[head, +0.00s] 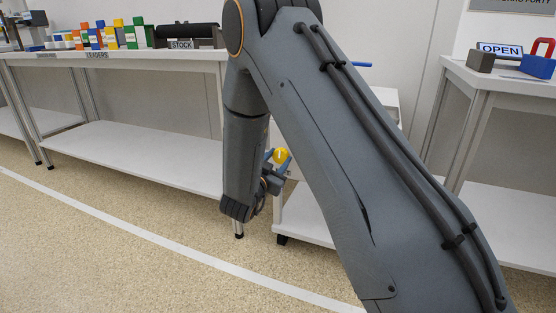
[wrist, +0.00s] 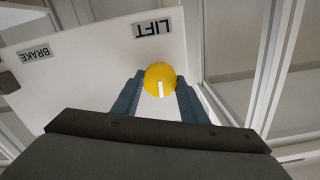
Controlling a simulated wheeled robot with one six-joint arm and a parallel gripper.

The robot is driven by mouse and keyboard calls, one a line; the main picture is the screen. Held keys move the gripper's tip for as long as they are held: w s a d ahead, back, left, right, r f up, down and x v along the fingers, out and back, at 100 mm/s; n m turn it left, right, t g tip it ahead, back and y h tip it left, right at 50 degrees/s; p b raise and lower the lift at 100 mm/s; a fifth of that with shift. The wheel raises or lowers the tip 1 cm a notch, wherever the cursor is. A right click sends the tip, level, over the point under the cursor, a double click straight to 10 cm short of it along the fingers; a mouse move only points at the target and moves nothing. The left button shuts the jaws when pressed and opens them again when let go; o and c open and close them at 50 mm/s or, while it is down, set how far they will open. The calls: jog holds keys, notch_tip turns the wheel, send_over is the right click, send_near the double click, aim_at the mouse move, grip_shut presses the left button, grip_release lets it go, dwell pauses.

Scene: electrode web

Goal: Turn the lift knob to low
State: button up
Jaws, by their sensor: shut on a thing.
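The yellow lift knob (wrist: 160,78) sits on a white panel (wrist: 95,60) in the wrist view, just under the LIFT label (wrist: 153,29), which appears upside down. A white pointer mark on the knob points toward the bottom of the wrist view. My gripper (wrist: 158,88) has one blue finger on each side of the knob and is shut on it. In the head view the yellow knob (head: 281,155) shows between my gripper's fingers (head: 277,160), low beside the white cart. My arm hides much of the cart there. No low mark is readable.
A BRAKE label (wrist: 35,54) is on the same panel, with a dark part near it. In the head view, a bench (head: 130,55) with several coloured blocks and a STOCK label stands left. Another bench (head: 500,80) with an OPEN sign stands right. The floor in front is clear.

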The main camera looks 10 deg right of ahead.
jog(key=shift+r+n+p, duration=0.1)
jog(key=shift+n+p, duration=0.3)
jog(key=shift+p, duration=0.65)
jog(key=o, duration=1)
jog(key=shift+o, duration=0.2)
jog(key=p+v, duration=0.2)
jog(key=v, duration=0.6)
jog(key=shift+p, duration=0.3)
jog(key=shift+w, duration=0.1)
